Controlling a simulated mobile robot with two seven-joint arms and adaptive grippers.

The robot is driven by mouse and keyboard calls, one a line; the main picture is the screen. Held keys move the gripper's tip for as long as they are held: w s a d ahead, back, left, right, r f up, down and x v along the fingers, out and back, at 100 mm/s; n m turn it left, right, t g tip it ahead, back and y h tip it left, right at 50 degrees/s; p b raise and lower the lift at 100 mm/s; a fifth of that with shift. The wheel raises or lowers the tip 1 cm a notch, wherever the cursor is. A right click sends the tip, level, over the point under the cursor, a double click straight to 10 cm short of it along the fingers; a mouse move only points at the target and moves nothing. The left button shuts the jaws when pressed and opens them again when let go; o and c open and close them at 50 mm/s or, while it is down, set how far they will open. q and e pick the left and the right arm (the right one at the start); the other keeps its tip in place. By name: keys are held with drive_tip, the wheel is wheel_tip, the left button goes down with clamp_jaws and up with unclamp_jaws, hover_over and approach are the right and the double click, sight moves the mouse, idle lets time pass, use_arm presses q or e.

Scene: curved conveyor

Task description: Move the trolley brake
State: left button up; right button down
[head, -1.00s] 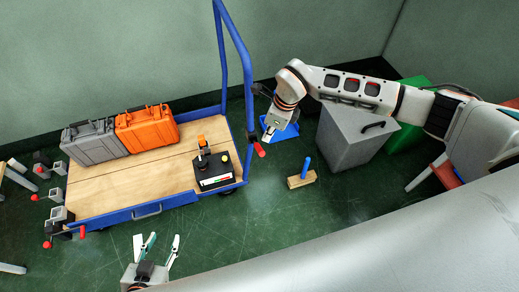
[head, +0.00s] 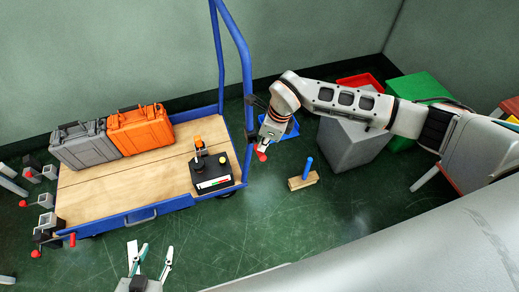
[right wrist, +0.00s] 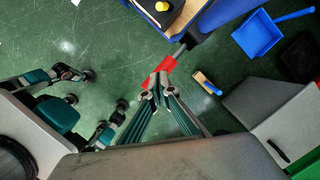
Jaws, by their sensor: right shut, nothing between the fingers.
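The blue trolley (head: 165,208) with a wooden deck stands at the left in the head view. A lever with a red grip (head: 261,154), seemingly the brake, sticks out at its right end by the blue handle post. The red grip also shows in the right wrist view (right wrist: 159,70). My right gripper (head: 264,143) is at this grip, partly covering the lever; its fingertips in the right wrist view (right wrist: 154,94) are shut and right beside it, with nothing held. Contact is hard to tell. My left gripper (head: 149,257) is open and empty in front of the trolley.
A grey case (head: 85,147), an orange case (head: 141,129) and a black control box (head: 212,172) sit on the deck. Floor in front is clear.

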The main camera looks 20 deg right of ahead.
drive_tip(key=shift+f+b, duration=0.6)
drive_tip(key=shift+f, duration=1.7)
use_arm(q)
drive_tip(key=shift+s+f, duration=0.35)
drive_tip(key=shift+f, duration=0.3)
drive_tip(key=shift+s+f, duration=0.35)
drive_tip(key=shift+f, duration=0.25)
drive_tip(key=shift+r, duration=0.1)
use_arm(e)
drive_tip(key=shift+r, duration=0.15)
use_arm(q)
drive_tip(key=r, duration=0.1)
drive_tip(key=w+r+p, duration=0.2)
drive_tip(key=shift+r, duration=0.3)
use_arm(e)
drive_tip(key=s+d+v, duration=0.1)
drive_tip(key=d+v, duration=0.1)
drive_tip(key=v, duration=1.1)
drive_tip(key=shift+s+d, duration=0.15)
drive_tip(key=shift+s, duration=0.15)
